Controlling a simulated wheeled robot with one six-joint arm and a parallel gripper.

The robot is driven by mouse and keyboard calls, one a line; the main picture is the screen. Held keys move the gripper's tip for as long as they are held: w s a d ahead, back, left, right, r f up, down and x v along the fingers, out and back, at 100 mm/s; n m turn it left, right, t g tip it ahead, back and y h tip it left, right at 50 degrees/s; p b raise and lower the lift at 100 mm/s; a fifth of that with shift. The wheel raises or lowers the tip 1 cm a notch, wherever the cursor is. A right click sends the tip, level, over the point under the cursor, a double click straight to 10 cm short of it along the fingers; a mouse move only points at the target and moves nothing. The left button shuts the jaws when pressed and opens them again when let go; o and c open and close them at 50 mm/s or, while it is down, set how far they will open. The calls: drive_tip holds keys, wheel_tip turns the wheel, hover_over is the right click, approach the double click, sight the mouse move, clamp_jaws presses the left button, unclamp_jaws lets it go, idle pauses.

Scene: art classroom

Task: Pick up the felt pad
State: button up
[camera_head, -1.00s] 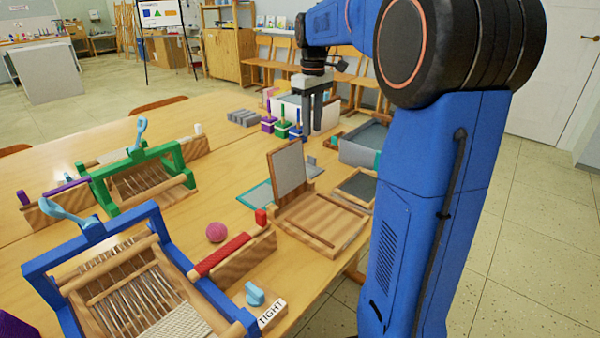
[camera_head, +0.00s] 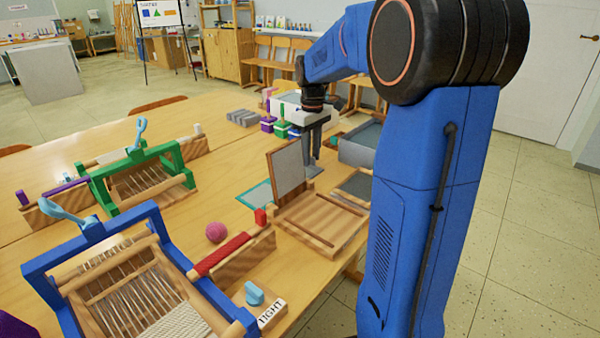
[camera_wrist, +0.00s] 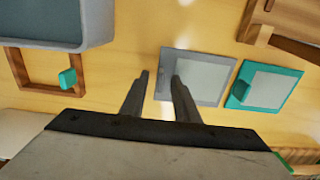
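A flat grey square pad (camera_wrist: 212,78) with a darker grey border lies on the table in the wrist view, probably the felt pad. A small upright grey tab seems to stand near its left edge. In the head view the grey pad (camera_head: 314,171) is partly hidden behind the upright panel and my fingers. My gripper (camera_wrist: 160,85) is open and empty. Its fingers point down; in the wrist view the right fingertip overlaps the pad's left part and the left fingertip is left of the pad. In the head view my gripper (camera_head: 312,157) is just above the pad; contact is unclear.
A teal-bordered pad (camera_wrist: 265,88) lies right of the grey one. A wooden stand with an upright grey panel (camera_head: 288,168) is close on the near side. A grey tray (camera_wrist: 60,42) and a wooden frame with a teal block (camera_wrist: 68,78) are left in the wrist view.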

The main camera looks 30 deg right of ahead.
clamp_jaws()
drive_tip(key=shift+r, duration=0.15)
wheel_tip(320, 180, up, 10)
idle(0.6)
